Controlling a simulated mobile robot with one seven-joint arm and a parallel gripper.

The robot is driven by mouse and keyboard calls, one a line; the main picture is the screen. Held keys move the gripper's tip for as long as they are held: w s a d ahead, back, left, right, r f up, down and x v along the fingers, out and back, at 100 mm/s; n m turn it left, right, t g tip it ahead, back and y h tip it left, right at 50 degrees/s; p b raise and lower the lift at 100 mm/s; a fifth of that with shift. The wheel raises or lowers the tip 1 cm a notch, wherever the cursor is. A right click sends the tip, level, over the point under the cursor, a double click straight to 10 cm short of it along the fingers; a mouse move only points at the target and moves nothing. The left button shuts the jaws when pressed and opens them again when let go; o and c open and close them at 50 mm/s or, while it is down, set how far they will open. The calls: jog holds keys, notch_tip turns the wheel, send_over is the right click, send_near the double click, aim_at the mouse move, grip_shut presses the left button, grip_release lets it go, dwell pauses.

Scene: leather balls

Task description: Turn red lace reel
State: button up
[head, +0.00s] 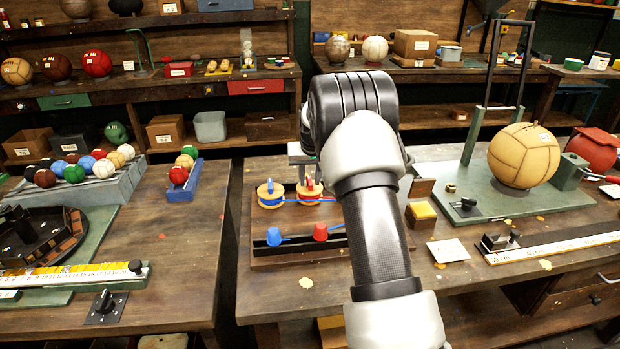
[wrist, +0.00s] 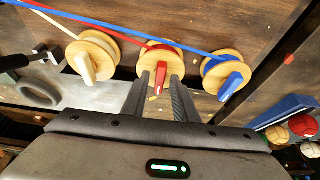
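The red lace reel (wrist: 146,58) is a pale wooden spool with red lace and a red handle (wrist: 161,72), in the middle of three reels in the wrist view. In the head view the red lace reel (head: 320,197) is partly hidden by my arm. My gripper (wrist: 161,82) has its two fingers apart, one on each side of the red handle, with small gaps visible. Whether a finger touches the handle is unclear. In the head view my gripper's fingers are mostly hidden by the arm.
The blue lace reel (head: 270,194) stands close beside the red one; a cream lace reel (wrist: 92,58) is on the other side. Laces stretch from the reels. Blue (head: 274,237) and red (head: 320,232) pegs sit on the board's front. A ball stand (head: 480,190) is at right.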

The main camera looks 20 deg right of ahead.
jog(key=shift+r, duration=0.1)
jog(key=v, duration=1.7)
jog(key=shift+p, duration=0.3)
jog(key=s+a+r+n+p, duration=0.1)
jog(key=s+a+r+p, duration=0.1)
jog(key=s+a+r, duration=0.4)
jog(key=s+a+r+p, duration=0.2)
jog(key=s+r+p, duration=0.1)
jog(key=s+r, duration=0.55)
jog(key=s+a+p, duration=0.2)
jog(key=s, duration=0.9)
jog(key=s+a+f+n+t+y+p, duration=0.1)
jog(key=s+a+p, duration=0.1)
jog(key=s, duration=1)
jog(key=shift+a+f, duration=0.3)
jog(key=shift+a, duration=0.3)
